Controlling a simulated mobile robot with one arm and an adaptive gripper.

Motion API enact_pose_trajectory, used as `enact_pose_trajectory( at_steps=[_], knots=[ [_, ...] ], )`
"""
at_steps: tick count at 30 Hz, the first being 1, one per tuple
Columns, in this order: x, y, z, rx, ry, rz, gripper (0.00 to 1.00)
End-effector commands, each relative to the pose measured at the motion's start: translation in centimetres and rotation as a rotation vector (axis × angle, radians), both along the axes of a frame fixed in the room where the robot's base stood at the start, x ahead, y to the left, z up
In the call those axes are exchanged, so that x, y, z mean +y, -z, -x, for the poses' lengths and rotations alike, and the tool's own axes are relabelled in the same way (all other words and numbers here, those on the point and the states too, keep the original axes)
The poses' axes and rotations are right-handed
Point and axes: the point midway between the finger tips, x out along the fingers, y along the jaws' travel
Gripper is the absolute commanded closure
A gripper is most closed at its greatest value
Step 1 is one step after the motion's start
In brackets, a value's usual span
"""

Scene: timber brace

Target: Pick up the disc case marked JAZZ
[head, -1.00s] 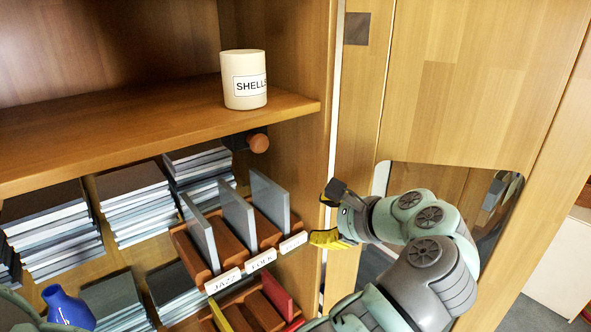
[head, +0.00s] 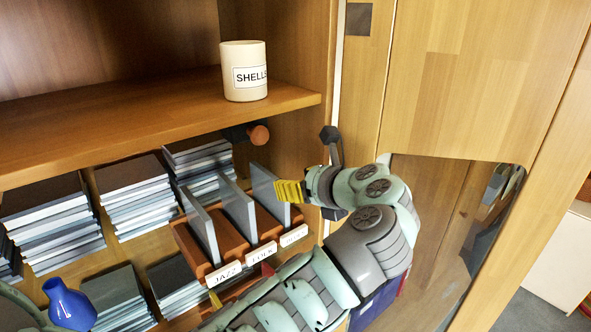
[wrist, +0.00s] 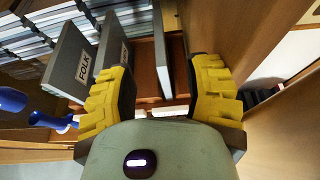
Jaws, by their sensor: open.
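Three grey disc cases stand upright in an orange-brown rack (head: 185,246) in the head view: a left case (head: 200,226), a middle case (head: 238,210) and a right case (head: 265,187). The rack's front labels read JAZZ (head: 222,274) at the left, then FOLK (head: 261,254); the third label is unclear. In the wrist view the leftmost case (wrist: 66,62) has FOLK on its face; the middle case's (wrist: 113,38) label is unreadable. My gripper (head: 290,191) is open and empty by the right case. That case (wrist: 162,65) appears beyond the gap between my yellow fingers (wrist: 162,100).
A white mug marked SHELLS (head: 244,72) stands on the shelf (head: 150,120) above. Stacks of cases (head: 135,197) lie behind and left of the rack. A blue vase (head: 68,304) is at lower left. A wooden panel (wrist: 240,45) rises close to the right finger.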

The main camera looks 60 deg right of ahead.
Motion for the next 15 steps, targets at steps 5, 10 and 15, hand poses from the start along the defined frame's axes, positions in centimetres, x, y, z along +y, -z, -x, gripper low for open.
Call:
enact_pose_trajectory(
  at_steps=[5,10,15],
  knots=[
    [-0.7,1.3,-2.6,0.0,-0.004,0.002,0.5],
    [-1.0,1.4,-3.4,0.001,-0.002,0.001,0.5],
    [-1.2,2.0,-4.5,0.002,-0.007,0.002,0.5]
  ],
)
